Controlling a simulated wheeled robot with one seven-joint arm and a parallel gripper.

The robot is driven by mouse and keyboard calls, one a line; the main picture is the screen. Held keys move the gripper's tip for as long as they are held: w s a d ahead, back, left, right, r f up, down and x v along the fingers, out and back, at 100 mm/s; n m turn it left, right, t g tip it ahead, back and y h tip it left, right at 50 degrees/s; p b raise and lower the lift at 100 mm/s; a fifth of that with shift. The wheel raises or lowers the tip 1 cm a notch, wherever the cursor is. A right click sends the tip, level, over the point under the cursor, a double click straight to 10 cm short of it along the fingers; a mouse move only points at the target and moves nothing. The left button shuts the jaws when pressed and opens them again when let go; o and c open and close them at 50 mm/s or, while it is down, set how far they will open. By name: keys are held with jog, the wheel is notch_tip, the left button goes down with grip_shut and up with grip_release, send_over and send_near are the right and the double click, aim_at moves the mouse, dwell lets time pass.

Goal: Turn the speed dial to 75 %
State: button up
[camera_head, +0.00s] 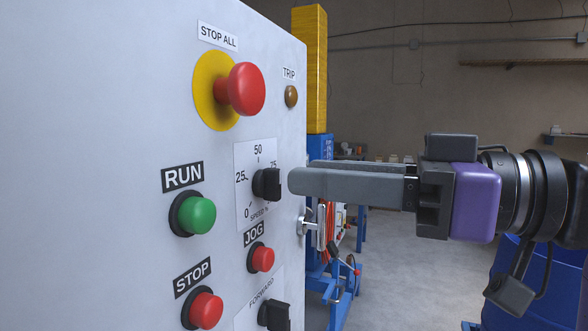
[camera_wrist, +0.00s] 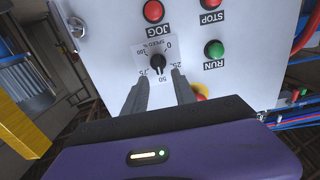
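The speed dial (camera_head: 268,184) is a black knob on a white scale plate marked 0, 25, 50 and 75 in the head view. The wrist view shows the dial (camera_wrist: 157,62) upside down, with 100 also legible. A small light mark on the knob seems to face the 50 side, but it is too small to be sure. My gripper (camera_head: 293,181) points at the dial from the right, with its tips just short of the knob. In the wrist view my gripper (camera_wrist: 160,76) is open, one finger toward 75 and one toward 25, with nothing between them.
The white panel (camera_head: 120,120) also carries a red STOP ALL button (camera_head: 246,89), green RUN button (camera_head: 201,215), red JOG button (camera_head: 262,259), red STOP button (camera_head: 205,309) and a FORWARD selector (camera_head: 275,315) close around the dial. A blue barrel (camera_head: 535,280) stands at right.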

aim_at(280, 173)
jog(key=shift+x, duration=1.75)
grip_shut()
